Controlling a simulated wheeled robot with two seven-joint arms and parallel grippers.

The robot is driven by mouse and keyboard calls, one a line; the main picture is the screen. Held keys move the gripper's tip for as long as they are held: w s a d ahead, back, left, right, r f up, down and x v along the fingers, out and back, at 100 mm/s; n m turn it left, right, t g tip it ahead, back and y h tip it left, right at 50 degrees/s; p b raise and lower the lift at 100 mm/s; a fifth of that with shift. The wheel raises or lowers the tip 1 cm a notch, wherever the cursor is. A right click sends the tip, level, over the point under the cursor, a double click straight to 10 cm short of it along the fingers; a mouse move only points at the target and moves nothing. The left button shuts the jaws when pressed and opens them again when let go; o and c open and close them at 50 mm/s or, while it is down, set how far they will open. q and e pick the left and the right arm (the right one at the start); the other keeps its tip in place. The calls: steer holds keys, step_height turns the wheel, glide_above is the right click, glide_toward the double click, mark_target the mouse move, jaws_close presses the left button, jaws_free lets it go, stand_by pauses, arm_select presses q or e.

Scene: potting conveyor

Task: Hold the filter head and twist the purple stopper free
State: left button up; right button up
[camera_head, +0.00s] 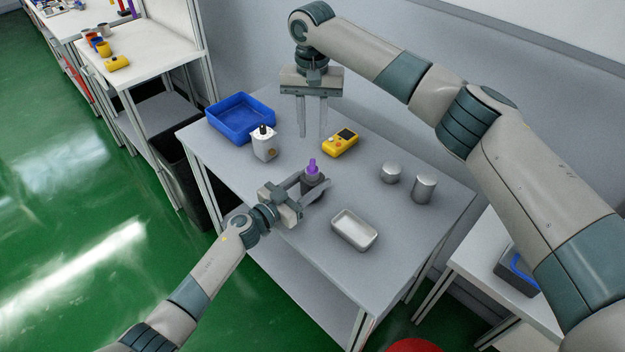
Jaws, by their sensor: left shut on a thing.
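The purple stopper (312,166) sits upright on top of the dark grey filter head (314,183), near the middle of the table. My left gripper (318,186) comes in from the lower left, and its fingers are shut around the filter head below the stopper. My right gripper (312,136) hangs from above over the back of the table, fingers pointing down. Its two fingers are apart with nothing between them. It is behind the stopper in the picture and does not touch it.
A blue tray (217,125), a white bottle (264,153) and a yellow device (340,143) stand at the back. Two metal cylinders (424,189) (391,174) are on the right. A white tray (343,239) lies in front. Bare tabletop surrounds the filter head's right side.

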mark_target(313, 162)
steer(key=shift+f, duration=0.15)
steer(key=shift+f, duration=4.35)
jaws_close()
